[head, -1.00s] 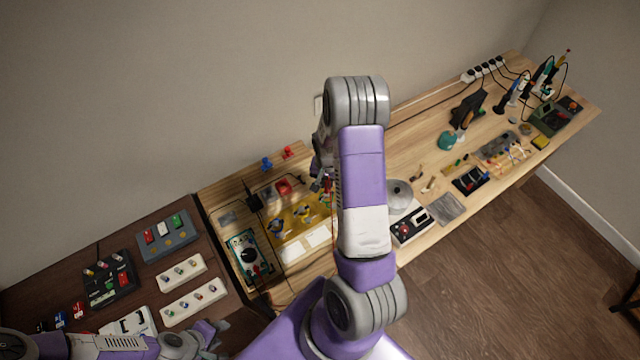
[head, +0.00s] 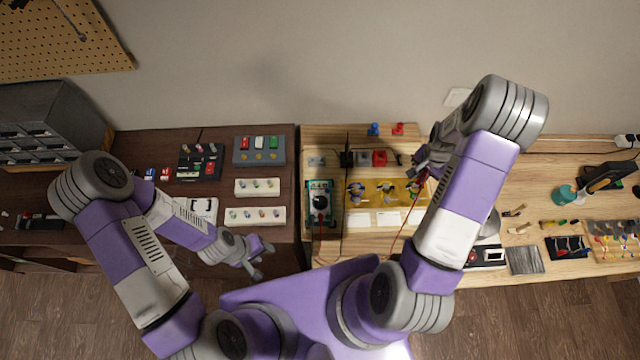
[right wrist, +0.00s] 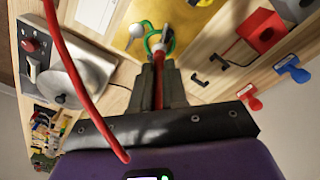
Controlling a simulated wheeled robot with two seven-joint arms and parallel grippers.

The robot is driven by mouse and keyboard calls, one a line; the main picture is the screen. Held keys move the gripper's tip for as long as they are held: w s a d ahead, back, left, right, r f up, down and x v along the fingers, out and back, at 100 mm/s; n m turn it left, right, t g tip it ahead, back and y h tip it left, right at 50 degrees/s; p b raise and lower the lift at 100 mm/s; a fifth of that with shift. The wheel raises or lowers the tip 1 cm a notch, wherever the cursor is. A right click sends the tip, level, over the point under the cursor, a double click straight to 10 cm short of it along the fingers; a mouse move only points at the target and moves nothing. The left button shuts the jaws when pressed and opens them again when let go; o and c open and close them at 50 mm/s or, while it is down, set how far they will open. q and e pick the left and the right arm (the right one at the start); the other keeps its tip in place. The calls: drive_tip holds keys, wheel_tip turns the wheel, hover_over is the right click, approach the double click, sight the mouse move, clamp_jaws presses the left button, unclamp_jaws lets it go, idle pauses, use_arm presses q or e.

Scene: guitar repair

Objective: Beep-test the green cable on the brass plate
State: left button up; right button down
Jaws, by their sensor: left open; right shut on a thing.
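The brass plate (head: 372,203) lies on the light wooden bench, with several posts on it. The green cable (right wrist: 171,43) forms a loop around a post near the edge of the plate in the right wrist view. My right gripper (right wrist: 160,66) is shut on a red probe (right wrist: 158,88) with a red lead (right wrist: 72,75). The probe's tip is at the green loop; I cannot tell whether it touches. In the head view, the right gripper (head: 425,172) is over the plate's right end. The teal multimeter (head: 319,187) is left of the plate. My left gripper (head: 262,262) is open and empty near the dark bench's front edge.
White holders (head: 256,216) with several small parts are on the dark bench. A white card (head: 388,218) lies in front of the plate.

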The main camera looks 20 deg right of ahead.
drive_tip(key=shift+r+p, duration=2.1)
drive_tip(key=shift+r, duration=0.95)
drive_tip(key=shift+f, duration=0.1)
